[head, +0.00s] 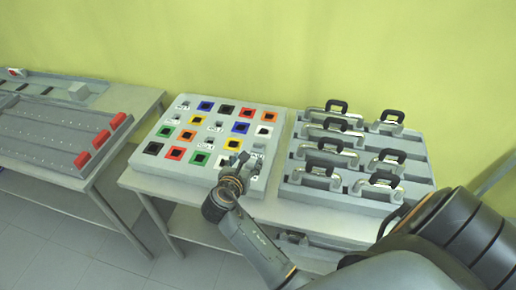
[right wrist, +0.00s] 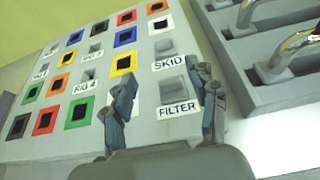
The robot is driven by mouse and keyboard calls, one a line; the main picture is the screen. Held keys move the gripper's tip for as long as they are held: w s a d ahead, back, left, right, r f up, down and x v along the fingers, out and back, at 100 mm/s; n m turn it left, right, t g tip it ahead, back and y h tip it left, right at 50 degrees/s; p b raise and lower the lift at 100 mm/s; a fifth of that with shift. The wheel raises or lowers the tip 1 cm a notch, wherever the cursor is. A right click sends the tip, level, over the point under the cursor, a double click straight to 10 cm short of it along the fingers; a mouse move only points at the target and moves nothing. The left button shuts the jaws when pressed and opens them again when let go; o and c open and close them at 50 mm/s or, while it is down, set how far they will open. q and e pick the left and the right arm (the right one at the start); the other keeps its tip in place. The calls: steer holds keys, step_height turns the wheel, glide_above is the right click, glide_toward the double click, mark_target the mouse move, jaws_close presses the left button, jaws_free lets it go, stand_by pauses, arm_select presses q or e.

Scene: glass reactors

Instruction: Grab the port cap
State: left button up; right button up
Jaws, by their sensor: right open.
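The grey board (head: 172,160) on the middle table carries coloured squares with dark centres and several small grey caps with white labels. No label I can read says port, so I cannot tell which cap is meant. In the right wrist view, a grey cap (right wrist: 172,91) above the label FILTER lies between the fingers. Another grey cap (right wrist: 165,47) sits above it, with the label SKID. My right gripper (head: 236,164) is open over the board's lower right part, and in the right wrist view (right wrist: 167,86) its fingers stand apart with nothing held. My left gripper is not in view.
A grey rack (head: 350,190) with several black-handled metal clamps stands just right of the board. At the left, another table holds a grey tray (head: 45,140) with red blocks. A narrow gap separates the board and rack.

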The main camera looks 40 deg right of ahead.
mark_target(258, 146)
steer(key=x, duration=0.5)
steer(key=shift+s+d+p+x, duration=0.1)
steer(key=shift+p+x, duration=0.05)
steer(key=shift+x, duration=0.75)
steer(key=shift+s+d+p+x, duration=0.1)
steer(key=shift+p+x, duration=0.05)
steer(key=shift+x, duration=0.8)
steer(key=shift+s+d+p+x, duration=0.1)
steer(key=shift+s+p+x, duration=0.05)
steer(key=shift+x, duration=0.75)
steer(key=shift+a, duration=0.1)
jaws_close()
